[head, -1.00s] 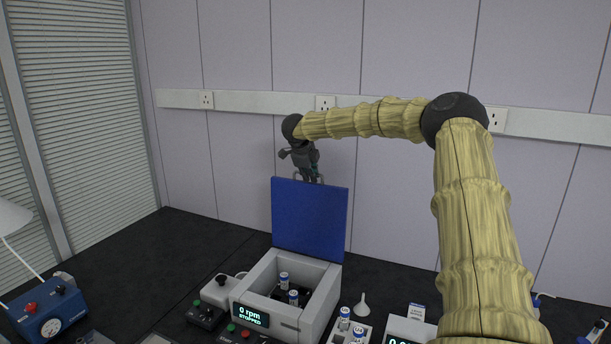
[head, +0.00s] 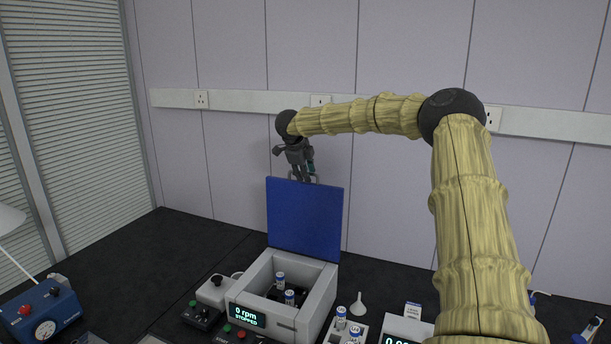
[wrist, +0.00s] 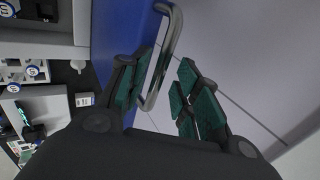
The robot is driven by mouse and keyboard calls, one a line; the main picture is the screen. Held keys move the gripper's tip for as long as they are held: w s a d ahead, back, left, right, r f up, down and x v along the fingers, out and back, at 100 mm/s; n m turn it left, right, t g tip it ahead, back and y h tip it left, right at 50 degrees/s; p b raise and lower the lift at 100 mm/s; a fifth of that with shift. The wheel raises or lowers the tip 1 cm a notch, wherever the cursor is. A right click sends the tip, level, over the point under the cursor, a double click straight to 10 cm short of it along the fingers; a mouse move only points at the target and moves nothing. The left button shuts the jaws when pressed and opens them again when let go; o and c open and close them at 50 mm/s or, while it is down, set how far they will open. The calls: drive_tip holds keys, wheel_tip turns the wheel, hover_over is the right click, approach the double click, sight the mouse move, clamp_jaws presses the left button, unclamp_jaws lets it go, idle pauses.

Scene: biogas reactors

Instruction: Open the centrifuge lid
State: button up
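The centrifuge (head: 312,318) stands on the bench with its blue lid (head: 305,220) raised, standing nearly upright at the back of the box. The lid's metal handle (wrist: 168,45) shows in the wrist view, and a bit of it shows above the lid's top edge in the head view. My gripper (head: 301,168) is above the lid's top edge. In the wrist view its teal-padded fingers (wrist: 165,82) are apart, with the handle between them, nearer the left finger. A gap shows by the right finger. I cannot tell whether the left finger touches the handle.
Blue-and-white capped vials (head: 290,297) sit inside the open centrifuge, whose display (head: 248,316) reads 0 rpm, stopped. A vial rack (head: 333,332) and a white funnel (head: 358,304) stand to its right. A blue gauge box (head: 42,316) is at far left. The wall is close behind the lid.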

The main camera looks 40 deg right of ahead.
drive_tip(key=v, duration=1)
drive_tip(key=shift+r, duration=0.25)
drive_tip(key=shift+a, duration=0.15)
